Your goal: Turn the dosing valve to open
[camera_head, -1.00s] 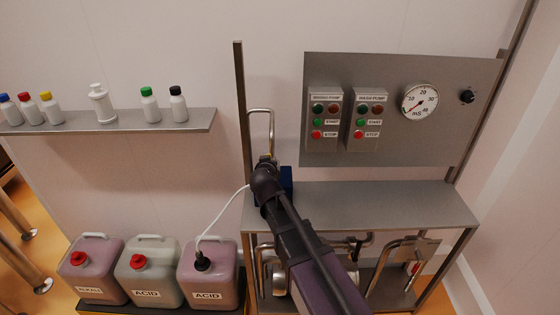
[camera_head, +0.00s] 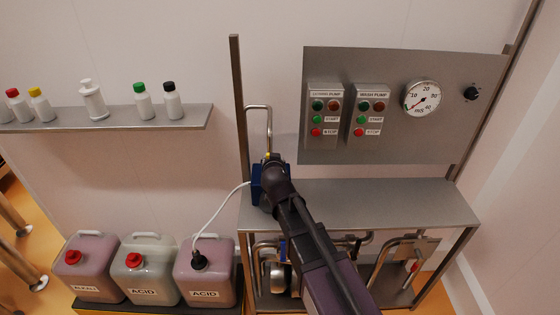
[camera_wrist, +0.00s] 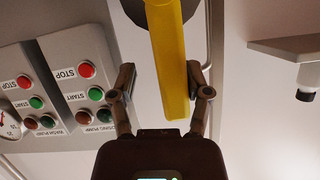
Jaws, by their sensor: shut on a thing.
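A long yellow lever (camera_wrist: 170,65), which appears to be the dosing valve's handle, runs between the fingers of my gripper (camera_wrist: 163,84) in the wrist view. My gripper is shut on this lever. In the head view only a small yellow spot (camera_head: 268,156) shows at the foot of the bent steel pipe (camera_head: 262,108). My wrist and arm hide most of the valve and the gripper's fingers there. A blue body (camera_head: 257,183) shows just left of my wrist, partly covered.
A panel (camera_head: 400,150) with two pump control boxes, a gauge (camera_head: 422,98) and a black knob (camera_head: 471,93) stands at the right. A steel shelf (camera_head: 400,205) runs below it. Several canisters stand at lower left; bottles line a wall shelf (camera_head: 110,125).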

